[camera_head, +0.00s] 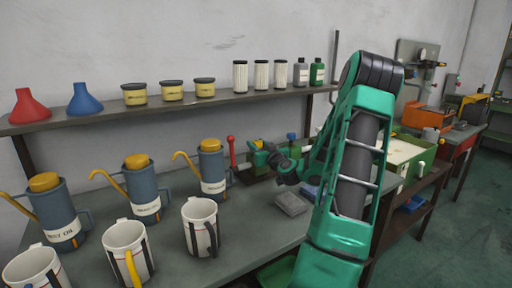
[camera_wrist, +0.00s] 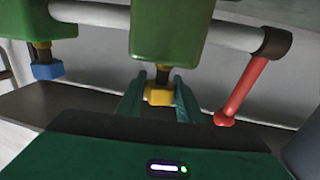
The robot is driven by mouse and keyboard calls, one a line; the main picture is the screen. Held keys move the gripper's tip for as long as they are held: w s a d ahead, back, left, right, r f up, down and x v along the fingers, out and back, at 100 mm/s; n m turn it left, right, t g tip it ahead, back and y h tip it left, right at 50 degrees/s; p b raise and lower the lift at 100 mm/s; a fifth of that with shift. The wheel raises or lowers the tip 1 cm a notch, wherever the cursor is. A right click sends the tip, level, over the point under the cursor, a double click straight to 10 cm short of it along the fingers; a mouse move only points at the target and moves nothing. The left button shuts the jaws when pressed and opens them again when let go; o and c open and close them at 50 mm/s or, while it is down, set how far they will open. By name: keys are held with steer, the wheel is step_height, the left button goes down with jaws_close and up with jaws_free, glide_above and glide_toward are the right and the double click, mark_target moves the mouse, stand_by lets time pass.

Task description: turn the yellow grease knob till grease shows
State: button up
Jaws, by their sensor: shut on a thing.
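The yellow grease knob (camera_wrist: 158,97) sits under a green block (camera_wrist: 168,28) on a short dark stem, in the middle of the wrist view. My gripper (camera_wrist: 160,98) has its two green fingers on either side of the knob, shut on it. In the head view my gripper (camera_head: 272,158) reaches the green and yellow fittings at the back of the bench, and the knob cannot be made out clearly there. No grease can be made out in either view.
A red lever (camera_wrist: 242,92) hangs from a grey pipe (camera_wrist: 232,36) right of the knob. A blue knob (camera_wrist: 47,71) hangs under another green block at left. Oil cans (camera_head: 212,168) and mugs (camera_head: 200,226) stand on the bench (camera_head: 170,245) left of my arm.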

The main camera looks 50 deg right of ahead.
steer(key=shift+a+f+n+t+y, duration=0.15)
steer(key=shift+n+t+y, duration=0.2)
steer(key=shift+n+y, duration=1.15)
steer(key=shift+a+f+n+t+y, duration=0.1)
steer(key=shift+n+t+y, duration=0.5)
steer(key=shift+y, duration=1.6)
steer(key=o, duration=1)
steer(key=shift+r+g, duration=0.1)
steer(key=shift+g, duration=0.15)
steer(key=shift+s+d, duration=0.1)
steer(key=shift+s, duration=0.05)
steer(key=s, duration=1)
steer(key=shift+s+d, duration=0.1)
steer(key=shift+s, duration=0.15)
